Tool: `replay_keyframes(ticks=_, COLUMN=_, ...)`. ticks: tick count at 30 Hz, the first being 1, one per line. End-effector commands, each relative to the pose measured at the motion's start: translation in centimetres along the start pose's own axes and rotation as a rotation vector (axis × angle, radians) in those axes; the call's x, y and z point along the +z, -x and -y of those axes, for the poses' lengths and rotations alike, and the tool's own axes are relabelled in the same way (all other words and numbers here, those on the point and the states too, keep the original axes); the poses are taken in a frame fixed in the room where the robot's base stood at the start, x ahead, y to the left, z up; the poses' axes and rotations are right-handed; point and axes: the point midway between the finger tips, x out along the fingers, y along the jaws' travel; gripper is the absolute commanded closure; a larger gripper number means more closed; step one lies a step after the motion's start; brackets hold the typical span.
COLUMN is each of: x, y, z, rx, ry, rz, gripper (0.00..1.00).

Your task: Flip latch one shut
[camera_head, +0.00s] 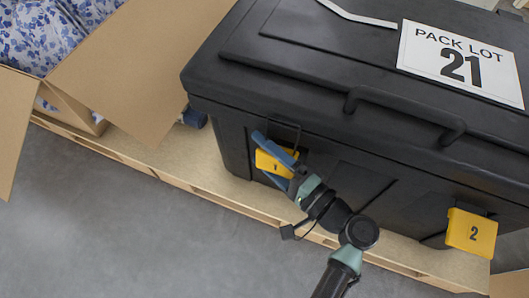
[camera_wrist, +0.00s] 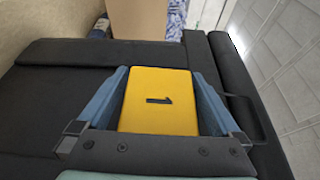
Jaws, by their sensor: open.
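Latch one, a yellow plate marked 1 (camera_head: 271,163), is on the front of the black lidded case (camera_head: 300,105), below the lid edge, near its left end. A thin dark loop (camera_head: 285,125) shows just above it. My gripper (camera_head: 262,155) is open, its blue fingers either side of the plate. In the wrist view the yellow plate (camera_wrist: 160,105) lies between the two fingers of my gripper (camera_wrist: 160,74), with narrow dark gaps at its sides. I cannot tell whether the fingers touch it, or how its hook sits on the lid.
A second yellow latch marked 2 (camera_head: 471,233) is at the right of the case front. A black handle (camera_head: 405,112) sticks out between them. An open cardboard box (camera_head: 130,75) stands left on the wooden pallet (camera_head: 190,165). Grey floor (camera_head: 120,240) in front is clear.

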Motion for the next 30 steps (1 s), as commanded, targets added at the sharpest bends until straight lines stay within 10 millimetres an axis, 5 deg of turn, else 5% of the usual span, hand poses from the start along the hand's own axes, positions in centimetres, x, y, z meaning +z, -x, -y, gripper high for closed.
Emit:
replay_keyframes(ticks=2, x=-0.01, y=0.01, z=0.02, rx=0.000, ry=0.000, rz=0.000, gripper=0.00)
replay_keyframes(ticks=15, x=-0.03, y=0.06, z=0.01, rx=0.000, ry=0.000, rz=0.000, gripper=0.73)
replay_keyframes(ticks=29, x=-0.21, y=0.02, z=-0.01, rx=-0.023, ry=0.057, rz=-0.001, gripper=0.73)
replay_keyframes(ticks=30, x=-0.21, y=0.02, z=-0.01, rx=-0.023, ry=0.057, rz=-0.001, gripper=0.12)
